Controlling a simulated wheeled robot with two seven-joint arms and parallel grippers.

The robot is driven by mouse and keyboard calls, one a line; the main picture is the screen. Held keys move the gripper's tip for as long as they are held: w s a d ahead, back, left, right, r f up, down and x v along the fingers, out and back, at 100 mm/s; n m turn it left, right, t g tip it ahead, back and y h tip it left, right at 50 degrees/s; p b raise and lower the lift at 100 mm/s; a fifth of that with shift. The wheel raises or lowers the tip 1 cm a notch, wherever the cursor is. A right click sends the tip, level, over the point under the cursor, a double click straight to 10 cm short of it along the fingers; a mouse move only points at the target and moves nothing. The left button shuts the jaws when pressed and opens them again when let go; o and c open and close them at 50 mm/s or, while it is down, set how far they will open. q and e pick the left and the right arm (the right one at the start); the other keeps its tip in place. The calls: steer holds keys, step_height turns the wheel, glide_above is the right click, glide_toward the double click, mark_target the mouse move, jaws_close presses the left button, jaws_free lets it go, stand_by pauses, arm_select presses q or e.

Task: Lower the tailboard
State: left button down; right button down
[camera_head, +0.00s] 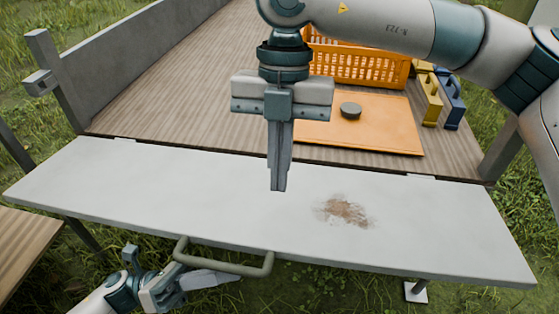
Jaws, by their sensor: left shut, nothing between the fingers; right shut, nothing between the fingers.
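The tailboard (160,185) is a pale grey panel lying about flat, out from the rear edge of the wooden trailer bed (200,80). A brown smear (345,211) marks its top right of centre. A grey-green bar handle (225,267) stands out from its near edge. My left gripper (232,280) is shut and empty, low at the bottom left beside the handle, not around it. Whether it touches the handle I cannot tell. My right gripper (278,187) is shut and empty, fingers pointing down over the middle of the tailboard. Its gap to the panel is unclear.
On the bed are an orange crate (355,68), an orange board (390,125) with a dark round disc (350,110), and yellow (429,105) and blue (453,105) cases. A grey post (55,80) stands left. A wooden surface (25,245) lies at the left edge.

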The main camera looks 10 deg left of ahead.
arm_select(q)
steer(key=shift+s+r, duration=0.15)
steer(key=shift+r, duration=0.05)
arm_select(e)
glide_above(277, 250)
steer(key=w, duration=0.1)
steer(key=f, duration=1)
steer(key=shift+w+a+f, duration=0.1)
steer(key=shift+w+f, duration=0.1)
steer(key=shift+f, duration=0.1)
steer(key=shift+x, duration=0.8)
steer(key=shift+s, duration=0.1)
arm_select(q)
steer(key=c, duration=2.5)
jaws_free()
steer(key=shift+c, duration=0.2)
steer(key=o, duration=0.6)
steer(key=shift+d, duration=0.1)
steer(key=shift+f, duration=0.15)
steer(key=shift+c, duration=0.3)
steer(key=shift+o, duration=0.5)
steer(key=shift+a, duration=0.35)
steer(key=shift+o, duration=0.9)
steer(key=v, duration=1.1)
steer(key=shift+a+f, duration=0.25)
